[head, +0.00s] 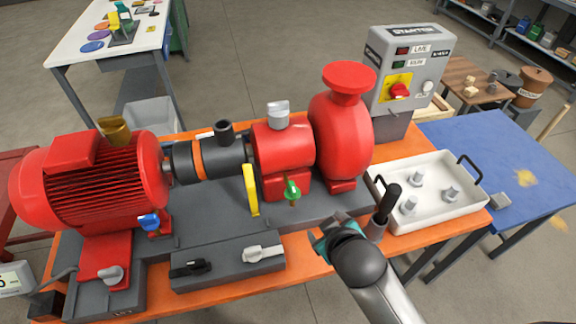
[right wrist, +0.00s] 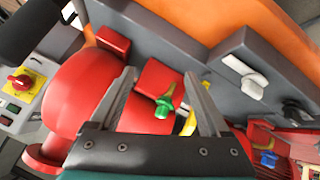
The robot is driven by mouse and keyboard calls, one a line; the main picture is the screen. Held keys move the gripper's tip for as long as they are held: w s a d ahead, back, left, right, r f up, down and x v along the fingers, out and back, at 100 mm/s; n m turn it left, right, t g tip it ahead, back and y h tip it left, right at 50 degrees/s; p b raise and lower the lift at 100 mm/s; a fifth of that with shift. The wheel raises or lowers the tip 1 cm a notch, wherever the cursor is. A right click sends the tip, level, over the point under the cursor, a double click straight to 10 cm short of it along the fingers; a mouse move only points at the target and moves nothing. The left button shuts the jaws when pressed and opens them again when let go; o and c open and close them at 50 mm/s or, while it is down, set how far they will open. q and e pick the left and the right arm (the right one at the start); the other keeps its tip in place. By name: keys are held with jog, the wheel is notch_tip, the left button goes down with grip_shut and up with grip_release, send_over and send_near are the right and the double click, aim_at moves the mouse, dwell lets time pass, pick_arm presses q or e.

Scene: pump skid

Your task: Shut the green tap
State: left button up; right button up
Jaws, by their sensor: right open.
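The green tap (head: 292,191) is on the front of the red bearing housing (head: 283,146) next to the pump. Its handle stands roughly upright in the head view. In the right wrist view the green tap (right wrist: 165,105) shows between the two fingers, its handle slanting. My right gripper (right wrist: 160,76) is open and empty, and the fingers look apart from the tap. In the head view my right gripper (head: 325,238) is in front of and to the right of the tap, its fingers mostly hidden by my wrist. My left gripper is not in view.
A yellow lever (head: 251,190) stands just left of the tap. A blue tap (head: 149,222) is farther left. A grey block with black and white handles (head: 228,264) lies in front. A white tray (head: 440,205) and a dark upright handle (head: 387,204) are to the right.

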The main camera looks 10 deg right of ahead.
jog(key=w+a+r+n+t+y, duration=0.25)
jog(key=w+r+n+t, duration=0.2)
jog(key=r, duration=0.35)
jog(key=w+a+r+n+t+y, duration=0.1)
jog(key=w+a+r+n+t, duration=0.2)
jog(key=w+r, duration=0.35)
jog(key=w+a+r+n+t+y, duration=0.1)
jog(key=w+a+r+n+t, duration=0.2)
jog(key=r, duration=0.6)
jog(key=s+a+r+n+g+y+p, duration=0.15)
jog(key=a+r+n+g+y, duration=0.3)
jog(key=a+n+y, duration=0.55)
jog(key=s+a+r+n+g+y, duration=0.35)
jog(key=a+n+g+y, duration=0.2)
jog(key=n, duration=0.85)
jog(key=n+g+h, duration=0.9)
jog(key=n+h, duration=0.6)
jog(key=h, duration=0.4)
send_near(293, 186)
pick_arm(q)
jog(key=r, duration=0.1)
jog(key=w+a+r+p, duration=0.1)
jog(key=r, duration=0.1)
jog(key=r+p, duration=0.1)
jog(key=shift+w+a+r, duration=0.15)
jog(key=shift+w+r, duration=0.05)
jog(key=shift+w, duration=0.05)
pick_arm(e)
notch_tip(293, 186, down, 9)
jog(key=shift+w+r, duration=0.15)
